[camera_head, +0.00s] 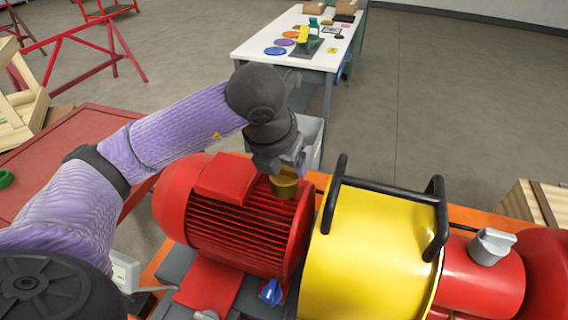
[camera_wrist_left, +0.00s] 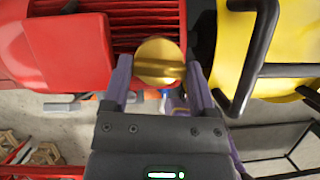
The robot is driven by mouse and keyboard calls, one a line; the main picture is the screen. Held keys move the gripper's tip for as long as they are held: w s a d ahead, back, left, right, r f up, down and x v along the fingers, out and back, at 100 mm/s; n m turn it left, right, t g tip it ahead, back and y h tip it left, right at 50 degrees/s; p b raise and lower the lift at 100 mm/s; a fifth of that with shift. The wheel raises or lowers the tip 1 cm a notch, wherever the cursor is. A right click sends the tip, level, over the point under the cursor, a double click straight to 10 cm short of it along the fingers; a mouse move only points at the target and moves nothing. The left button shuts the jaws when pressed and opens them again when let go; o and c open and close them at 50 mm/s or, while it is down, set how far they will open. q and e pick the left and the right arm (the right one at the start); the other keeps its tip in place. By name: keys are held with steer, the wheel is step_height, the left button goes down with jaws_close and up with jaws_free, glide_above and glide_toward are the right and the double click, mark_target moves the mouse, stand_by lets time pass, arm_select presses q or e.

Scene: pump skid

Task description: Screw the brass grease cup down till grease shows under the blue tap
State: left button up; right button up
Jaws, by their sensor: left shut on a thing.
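The brass grease cup (camera_head: 284,187) stands on top of the red motor (camera_head: 245,225), near its end by the yellow guard (camera_head: 365,250). My left gripper (camera_head: 282,172) comes down from above and is shut on the cup. In the left wrist view the round brass cup (camera_wrist_left: 160,62) sits between the two fingers of the gripper (camera_wrist_left: 158,75). The blue tap (camera_head: 271,291) is low on the front of the skid, below the motor. I cannot make out any grease under it. My right gripper is not in view.
The yellow guard has a black handle bar (camera_head: 438,215) close to the right of my left gripper. A grey knob (camera_head: 492,246) is on the red part at right. A white table (camera_head: 285,62) with small items stands behind. A red bench (camera_head: 75,150) is at left.

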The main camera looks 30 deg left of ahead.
arm_select(q)
steer(key=m+h+b, duration=0.1)
steer(key=m, duration=0.1)
steer(key=shift+a+f+m+b, duration=0.1)
steer(key=shift+m+b, duration=0.2)
steer(key=shift+b, duration=0.1)
steer(key=m+h+b, duration=0.1)
steer(key=m, duration=0.2)
steer(key=shift+m, duration=0.3)
steer(key=m, duration=0.1)
steer(key=m+g+h, duration=0.1)
steer(key=m, duration=0.1)
steer(key=shift+w+a+m+h+b, duration=0.1)
steer(key=shift+m+h+b, duration=0.2)
steer(key=shift+b, duration=0.05)
steer(key=shift+r+m+g+h, duration=0.1)
steer(key=shift+m+g+h, duration=0.2)
steer(key=shift+m, duration=0.8)
steer(key=shift+r+m+g+h, duration=0.15)
steer(key=shift+m+g, duration=0.25)
steer(key=shift+m, duration=0.7)
steer(key=shift+f, duration=0.1)
steer(key=o, duration=1.2)
steer(key=shift+c, duration=0.2)
steer(key=p+v, duration=0.1)
steer(key=v, duration=0.9)
steer(key=shift+p, duration=0.35)
steer(key=shift+w, duration=0.15)
